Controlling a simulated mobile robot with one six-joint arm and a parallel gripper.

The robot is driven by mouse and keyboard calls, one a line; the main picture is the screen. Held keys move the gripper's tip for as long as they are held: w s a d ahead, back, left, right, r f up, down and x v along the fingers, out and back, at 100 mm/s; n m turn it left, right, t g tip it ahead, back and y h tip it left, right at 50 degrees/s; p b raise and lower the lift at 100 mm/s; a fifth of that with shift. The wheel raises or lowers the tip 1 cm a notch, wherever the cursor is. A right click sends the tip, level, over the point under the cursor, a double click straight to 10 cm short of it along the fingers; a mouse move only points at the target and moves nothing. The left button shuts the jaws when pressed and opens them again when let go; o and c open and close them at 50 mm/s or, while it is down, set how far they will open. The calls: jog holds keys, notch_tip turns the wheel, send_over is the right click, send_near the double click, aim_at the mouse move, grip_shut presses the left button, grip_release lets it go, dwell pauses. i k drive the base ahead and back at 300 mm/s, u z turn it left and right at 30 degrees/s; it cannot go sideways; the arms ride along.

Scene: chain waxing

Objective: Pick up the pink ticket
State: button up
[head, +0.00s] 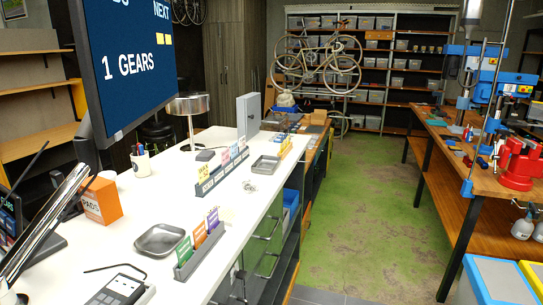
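A long dark rack (222,174) stands on the white counter (150,215), past its middle. A nearer grey rack (200,252) holds a green ticket (185,251), an orange ticket (199,234) and a purple ticket (212,220), standing upright.
A grey metal tray (159,240) lies beside the near rack, and a card terminal (121,291) is at the front. An orange box (101,201) and a pen cup (141,166) stand left. Green floor (350,215) lies open between counter and workbench (460,180).

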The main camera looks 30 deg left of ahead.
aim_at(225, 154)
jog(key=i, duration=2.7)
jog(key=u, duration=3)
jog(key=i, duration=1.05)
jog(key=z, duration=0.05)
